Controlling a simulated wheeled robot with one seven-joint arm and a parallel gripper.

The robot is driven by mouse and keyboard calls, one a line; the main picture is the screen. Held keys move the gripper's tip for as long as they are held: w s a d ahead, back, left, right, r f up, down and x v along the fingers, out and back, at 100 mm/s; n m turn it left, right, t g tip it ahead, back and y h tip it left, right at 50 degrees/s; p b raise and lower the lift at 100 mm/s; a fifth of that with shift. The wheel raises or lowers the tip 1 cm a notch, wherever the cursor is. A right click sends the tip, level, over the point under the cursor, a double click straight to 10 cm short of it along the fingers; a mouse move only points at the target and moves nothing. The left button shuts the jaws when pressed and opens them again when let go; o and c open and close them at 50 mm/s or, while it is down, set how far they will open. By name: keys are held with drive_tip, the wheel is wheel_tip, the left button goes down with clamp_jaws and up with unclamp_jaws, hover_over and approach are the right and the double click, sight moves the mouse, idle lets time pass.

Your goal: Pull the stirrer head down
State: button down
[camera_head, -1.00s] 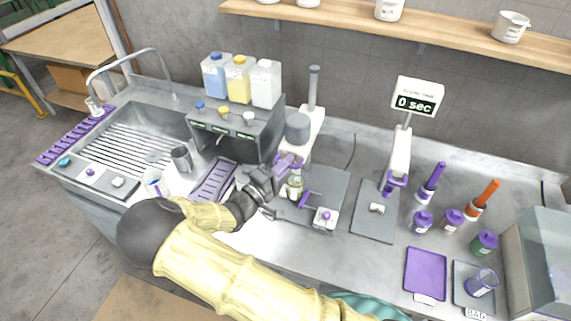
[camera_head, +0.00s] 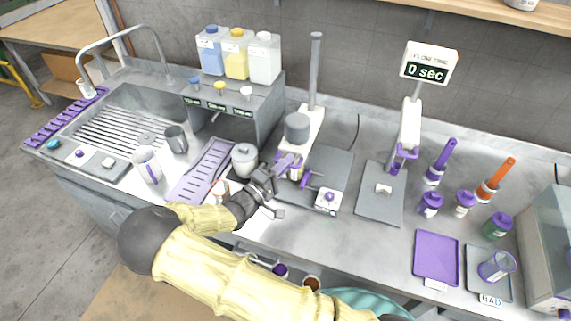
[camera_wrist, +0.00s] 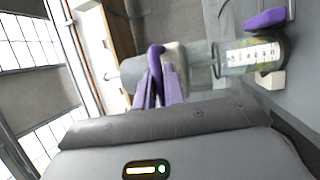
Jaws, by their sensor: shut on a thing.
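The stirrer has a grey motor head (camera_head: 297,128) on a white carriage, with a tall grey pole (camera_head: 316,60) showing above it. A purple handle (camera_wrist: 155,58) sticks out from the head. My gripper (camera_head: 284,165) is shut on this handle at the head's front left; its purple fingers (camera_wrist: 160,88) show in the wrist view. A glass vessel with yellowish contents (camera_head: 296,173) stands right under the head on the dark stirrer base (camera_head: 333,172). It also shows in the wrist view (camera_wrist: 245,56). Whether the stirring shaft is inside it is hard to tell.
A digital stand reading 0 sec (camera_head: 428,66) stands to the right. Purple and orange tools (camera_head: 440,160) and small bottles stand farther right.

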drive_tip(key=shift+s+f, duration=0.1)
drive_tip(key=shift+f, duration=0.3)
drive_tip(key=c, duration=1.8)
unclamp_jaws()
drive_tip(key=shift+r, duration=0.1)
drive_tip(key=shift+b+v, duration=2.65)
drive_tip(key=shift+v, duration=6.05)
drive_tip(key=shift+r, duration=0.15)
